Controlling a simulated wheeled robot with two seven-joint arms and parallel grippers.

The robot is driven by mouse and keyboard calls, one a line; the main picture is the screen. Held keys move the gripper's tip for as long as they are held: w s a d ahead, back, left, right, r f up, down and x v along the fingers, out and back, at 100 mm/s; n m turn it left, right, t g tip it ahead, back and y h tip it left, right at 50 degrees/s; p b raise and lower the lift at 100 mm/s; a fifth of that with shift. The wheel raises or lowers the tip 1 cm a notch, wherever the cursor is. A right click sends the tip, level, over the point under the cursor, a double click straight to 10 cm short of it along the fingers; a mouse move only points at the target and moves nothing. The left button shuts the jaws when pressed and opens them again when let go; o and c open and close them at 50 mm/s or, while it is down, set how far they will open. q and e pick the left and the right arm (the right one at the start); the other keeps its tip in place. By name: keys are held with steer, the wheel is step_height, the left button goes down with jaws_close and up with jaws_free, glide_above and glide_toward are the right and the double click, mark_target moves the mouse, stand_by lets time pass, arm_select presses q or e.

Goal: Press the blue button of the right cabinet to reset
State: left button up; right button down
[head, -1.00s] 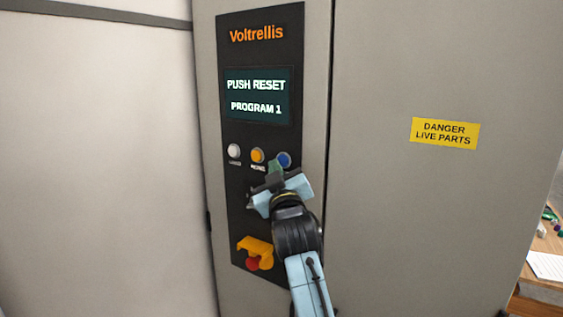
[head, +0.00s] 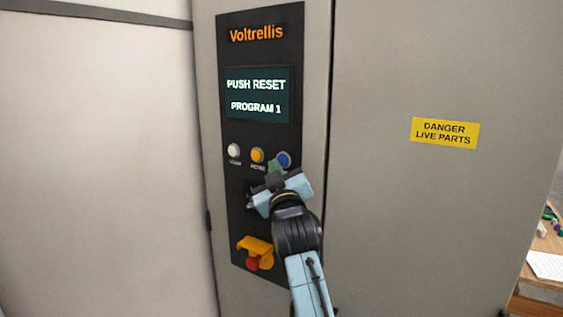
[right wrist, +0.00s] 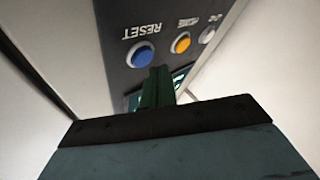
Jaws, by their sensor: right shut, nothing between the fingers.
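The blue button (head: 284,159) is the rightmost of three round buttons on the black control panel (head: 241,199) of the cabinet. In the right wrist view the blue button (right wrist: 141,55) has the label RESET beside it, upside down. My right gripper (head: 275,166) is shut and empty, with its green fingertips just below and left of the blue button in the head view. In the right wrist view my right gripper's fingertips (right wrist: 160,72) show close beside the button; I cannot tell whether they touch the panel. My left gripper is not in view.
An orange button (head: 257,155) and a white button (head: 234,151) sit left of the blue one. The screen (head: 257,96) reads PUSH RESET, PROGRAM 1. A red emergency knob (head: 253,263) with a yellow guard is lower down. A wooden table (head: 548,243) stands at far right.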

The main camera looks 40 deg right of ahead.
steer(key=shift+d, duration=0.15)
stand_by(0.6)
steer(key=shift+w+d, duration=0.15)
steer(key=shift+d, duration=0.15)
steer(key=shift+w+d+p, duration=0.15)
steer(key=shift+d+p, duration=0.2)
steer(key=shift+p, duration=0.05)
stand_by(0.6)
steer(key=shift+a, duration=0.2)
steer(key=shift+s+a, duration=0.3)
steer(key=shift+a, duration=0.25)
steer(key=a, duration=0.1)
steer(key=s+a, duration=0.1)
steer(key=a, duration=0.1)
steer(key=s+a, duration=0.1)
steer(key=shift+a, duration=0.3)
